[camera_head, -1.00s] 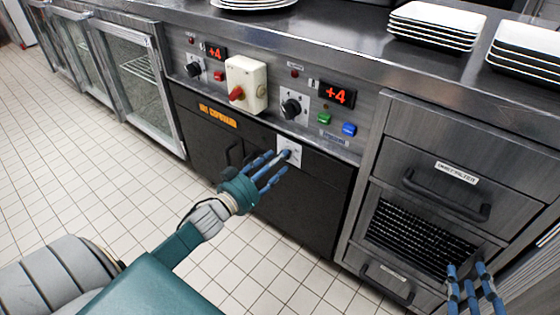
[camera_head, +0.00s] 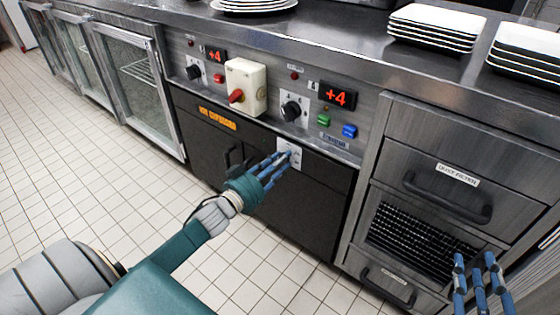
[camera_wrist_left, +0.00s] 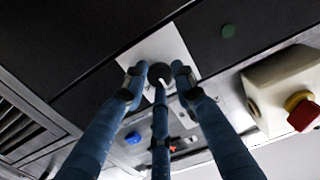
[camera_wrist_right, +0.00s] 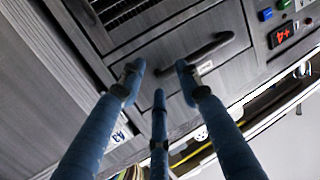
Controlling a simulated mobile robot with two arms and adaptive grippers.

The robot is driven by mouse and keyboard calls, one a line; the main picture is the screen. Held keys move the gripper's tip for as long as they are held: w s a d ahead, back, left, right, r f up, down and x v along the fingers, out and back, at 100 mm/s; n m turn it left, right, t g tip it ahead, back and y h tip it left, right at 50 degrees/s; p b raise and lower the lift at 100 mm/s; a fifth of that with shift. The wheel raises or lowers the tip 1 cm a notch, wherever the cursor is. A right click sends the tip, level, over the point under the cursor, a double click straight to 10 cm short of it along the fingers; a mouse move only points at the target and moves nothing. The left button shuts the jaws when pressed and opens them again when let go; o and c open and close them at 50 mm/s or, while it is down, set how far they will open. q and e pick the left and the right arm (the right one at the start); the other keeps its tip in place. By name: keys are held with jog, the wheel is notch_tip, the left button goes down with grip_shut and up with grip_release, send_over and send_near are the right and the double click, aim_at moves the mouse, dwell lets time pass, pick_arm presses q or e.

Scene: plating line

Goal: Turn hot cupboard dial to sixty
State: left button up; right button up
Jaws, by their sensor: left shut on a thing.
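The hot cupboard dial is a small black knob (camera_wrist_left: 160,70) with a pale pointer mark, on a white square plate (camera_head: 289,146) at the top of the dark cupboard front. In the head view my fingers hide the knob. My left gripper (camera_head: 281,160) has its blue fingers around the knob and is shut on it; the left wrist view shows a finger on either side. The scale marks on the plate are too small to read. My right gripper (camera_head: 478,264) is open and empty in front of the drawers at the lower right.
Above the dial, a steel panel carries black knobs (camera_head: 293,110), a cream switch box with a red handle (camera_head: 245,90), and red displays (camera_head: 337,95). Drawers (camera_head: 431,188) stand to the right. White plates (camera_head: 430,27) lie on the counter. The tiled floor (camera_head: 120,190) is clear.

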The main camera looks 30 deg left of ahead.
pick_arm(q)
jog(key=shift+w+r+m, duration=0.1)
jog(key=shift+r+m, duration=0.15)
jog(key=shift+m, duration=0.05)
grip_shut()
jog(key=shift+d+m+p, duration=0.15)
jog(key=shift+m+p, duration=2.15)
jog(key=shift+m, duration=3.2)
pick_arm(e)
jog(key=s+d+f+g+h, duration=0.1)
jog(key=s+d+f+g, duration=0.2)
jog(key=s+f+g, duration=0.3)
jog(key=s+d+f+g+h, duration=0.2)
jog(key=s+d+f+g, duration=0.2)
jog(key=s+f, duration=0.7)
jog(key=shift+s+f+m+g+h, duration=0.3)
jog(key=shift+s+g, duration=0.45)
jog(key=shift+g, duration=0.45)
jog(key=shift+s, duration=0.1)
pick_arm(q)
jog(key=shift+d, duration=0.1)
